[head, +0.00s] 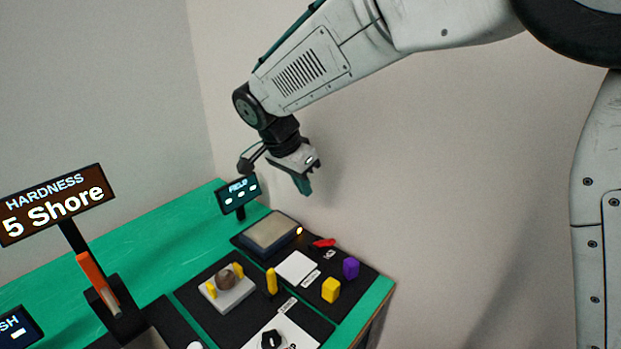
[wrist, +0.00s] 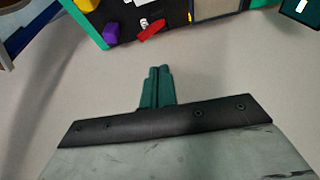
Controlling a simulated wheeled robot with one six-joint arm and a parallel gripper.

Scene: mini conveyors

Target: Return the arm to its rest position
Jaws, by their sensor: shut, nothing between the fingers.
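My gripper (head: 304,186) hangs above the far right part of the green table (head: 165,222) in the head view, at the end of my raised white arm. Its dark green fingers are together and empty, well clear of everything below. In the wrist view the closed fingers (wrist: 157,86) point at the pale wall or floor, with the table's edge and items beyond them at the top.
Below are a grey pad (head: 270,232), a red item (head: 323,242), a purple block (head: 351,268) and a yellow block (head: 331,290). A "FIELD" display (head: 238,191) stands nearby. A hardness sign (head: 57,204) stands at the left. Air around my gripper is clear.

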